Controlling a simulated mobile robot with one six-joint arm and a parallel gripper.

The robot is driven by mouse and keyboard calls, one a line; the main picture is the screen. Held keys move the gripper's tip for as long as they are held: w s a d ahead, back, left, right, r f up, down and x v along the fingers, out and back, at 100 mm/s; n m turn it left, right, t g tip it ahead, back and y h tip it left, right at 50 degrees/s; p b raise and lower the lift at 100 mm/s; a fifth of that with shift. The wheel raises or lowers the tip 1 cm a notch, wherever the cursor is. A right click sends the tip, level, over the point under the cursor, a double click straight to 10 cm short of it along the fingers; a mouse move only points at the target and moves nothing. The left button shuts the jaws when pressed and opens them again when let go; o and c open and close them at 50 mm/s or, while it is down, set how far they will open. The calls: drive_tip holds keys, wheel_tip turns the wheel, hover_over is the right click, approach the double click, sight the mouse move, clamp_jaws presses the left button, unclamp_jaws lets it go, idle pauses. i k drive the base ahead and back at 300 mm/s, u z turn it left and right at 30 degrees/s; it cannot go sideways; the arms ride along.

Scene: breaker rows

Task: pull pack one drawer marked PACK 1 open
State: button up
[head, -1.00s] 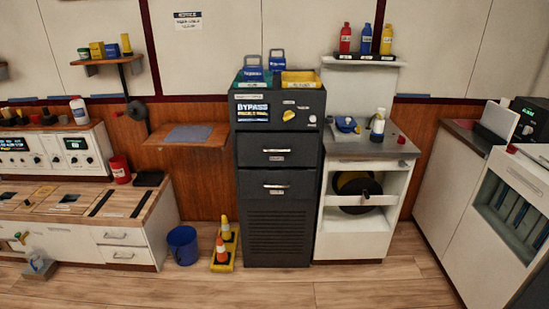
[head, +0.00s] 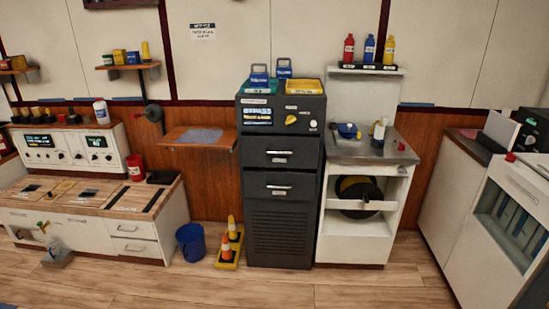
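A dark grey cabinet (head: 281,232) stands against the wall in the middle of the head view. It has two drawers with silver handles, an upper drawer (head: 281,153) and a lower drawer (head: 280,186). Both drawers look shut. Small labels sit by the handles, too small to read, so I cannot tell which one is PACK 1. Above the drawers is a panel with a screen marked BYPASS (head: 258,116) and a yellow knob (head: 291,120). My gripper is not in view.
Left of the cabinet, cones on a yellow base (head: 228,262) and a blue bucket (head: 190,242) stand on the floor. A white open-fronted unit (head: 352,250) adjoins its right side. A small wooden shelf (head: 200,138) juts out at left. The floor in front is clear.

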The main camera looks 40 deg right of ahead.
sight(260, 150)
drive_tip(key=z, duration=0.15)
drive_tip(key=i, duration=0.9)
drive_tip(key=u, duration=0.05)
